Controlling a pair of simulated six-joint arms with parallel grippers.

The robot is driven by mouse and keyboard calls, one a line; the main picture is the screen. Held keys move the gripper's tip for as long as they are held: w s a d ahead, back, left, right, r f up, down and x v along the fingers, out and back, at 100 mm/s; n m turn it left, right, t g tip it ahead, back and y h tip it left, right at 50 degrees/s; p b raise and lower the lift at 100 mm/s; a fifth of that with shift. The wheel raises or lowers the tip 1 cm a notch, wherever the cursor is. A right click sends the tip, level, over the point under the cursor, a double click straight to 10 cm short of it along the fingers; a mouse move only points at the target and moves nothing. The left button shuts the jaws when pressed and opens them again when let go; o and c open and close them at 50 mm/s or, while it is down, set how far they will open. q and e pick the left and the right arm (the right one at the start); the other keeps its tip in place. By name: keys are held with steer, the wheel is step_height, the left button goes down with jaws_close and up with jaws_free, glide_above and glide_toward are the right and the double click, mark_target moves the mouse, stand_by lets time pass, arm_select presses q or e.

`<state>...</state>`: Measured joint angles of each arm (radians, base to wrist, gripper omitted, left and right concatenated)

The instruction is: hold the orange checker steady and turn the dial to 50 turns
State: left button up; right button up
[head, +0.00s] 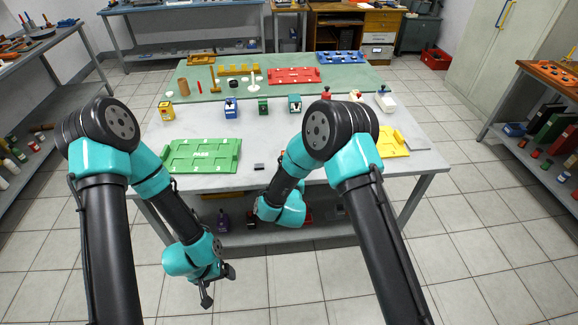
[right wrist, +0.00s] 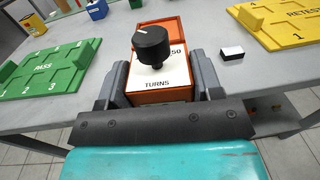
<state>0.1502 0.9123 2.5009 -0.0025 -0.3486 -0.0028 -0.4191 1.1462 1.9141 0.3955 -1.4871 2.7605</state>
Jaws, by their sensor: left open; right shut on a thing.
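The orange checker (right wrist: 162,97) shows in the right wrist view, with a white top plate marked TURNS and 50. A black dial (right wrist: 152,45) stands on that plate. My right gripper (right wrist: 160,85) is shut on the checker, with one grey jaw on each side of it. In the head view my right arm hides the checker and this gripper. My left gripper (head: 217,284) is open and empty, low in front of the table and apart from the checker.
The green PASS tray (head: 200,156) lies on the table at left, the yellow RETEST tray (right wrist: 285,27) at right. A small black-and-white block (head: 259,167) lies near the front edge. Several small coloured devices stand in a row behind, including a blue one (head: 231,112).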

stand_by(0.5)
steer(key=shift+w+f, duration=0.7)
steer(key=shift+w, duration=2)
steer(key=shift+w+f, duration=0.75)
steer(key=shift+w, duration=1.9)
steer(key=shift+w+f, duration=0.7)
steer(key=shift+w, duration=2)
steer(key=shift+f, duration=0.35)
